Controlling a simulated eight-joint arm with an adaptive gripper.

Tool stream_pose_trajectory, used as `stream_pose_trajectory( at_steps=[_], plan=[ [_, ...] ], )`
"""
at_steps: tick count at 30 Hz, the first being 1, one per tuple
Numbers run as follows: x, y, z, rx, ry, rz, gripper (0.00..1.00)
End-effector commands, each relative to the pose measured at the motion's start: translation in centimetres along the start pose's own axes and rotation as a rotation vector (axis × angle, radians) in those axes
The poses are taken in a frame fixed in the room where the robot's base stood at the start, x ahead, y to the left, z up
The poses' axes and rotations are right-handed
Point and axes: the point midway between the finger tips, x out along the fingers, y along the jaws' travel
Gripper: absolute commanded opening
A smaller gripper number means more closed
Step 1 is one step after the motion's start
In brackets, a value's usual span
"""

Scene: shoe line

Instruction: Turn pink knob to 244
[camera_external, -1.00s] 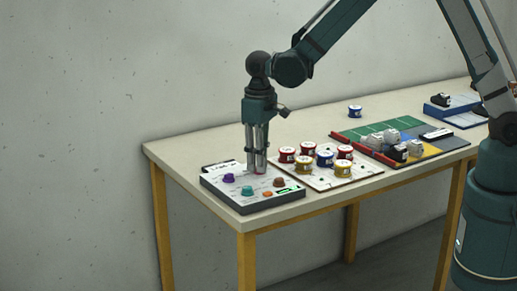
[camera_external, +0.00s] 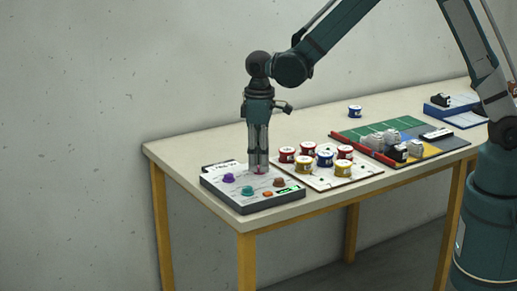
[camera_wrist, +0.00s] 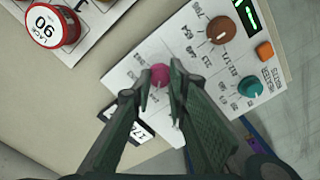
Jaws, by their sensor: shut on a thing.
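The pink knob (camera_wrist: 160,74) sits on the white control panel (camera_wrist: 195,70). My gripper (camera_wrist: 161,82) has a finger on each side of the knob and is shut on it. In the external view my gripper (camera_external: 258,167) points straight down at the panel's back right corner, and the pink knob (camera_external: 260,173) is mostly hidden under the fingertips. Printed numbers ring the knobs, but those around the pink one are partly covered and too small to read. A green-lit display (camera_external: 287,190) is on the panel's front right; its digits are not readable.
Close by on the panel are a brown knob (camera_wrist: 222,30), a teal knob (camera_wrist: 250,87), a purple knob (camera_external: 229,178) and an orange button (camera_wrist: 265,50). Several labelled tins (camera_external: 325,158) stand on a white board to the right.

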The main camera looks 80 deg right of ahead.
Motion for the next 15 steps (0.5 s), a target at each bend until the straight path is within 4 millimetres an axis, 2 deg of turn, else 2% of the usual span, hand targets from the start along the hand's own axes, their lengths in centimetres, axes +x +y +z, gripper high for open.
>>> stream_pose_trajectory(
  at_steps=[2, 3, 6, 15],
  plan=[
    [-0.02, -0.08, -0.01, 0.000, 0.000, -0.001, 0.04],
    [-0.02, -0.08, 0.00, 0.000, 0.000, -0.001, 0.19],
    [-0.02, -0.07, 0.00, 0.000, 0.000, -0.001, 0.32],
    [-0.02, -0.03, 0.00, 0.001, 0.000, 0.000, 0.32]
  ],
)
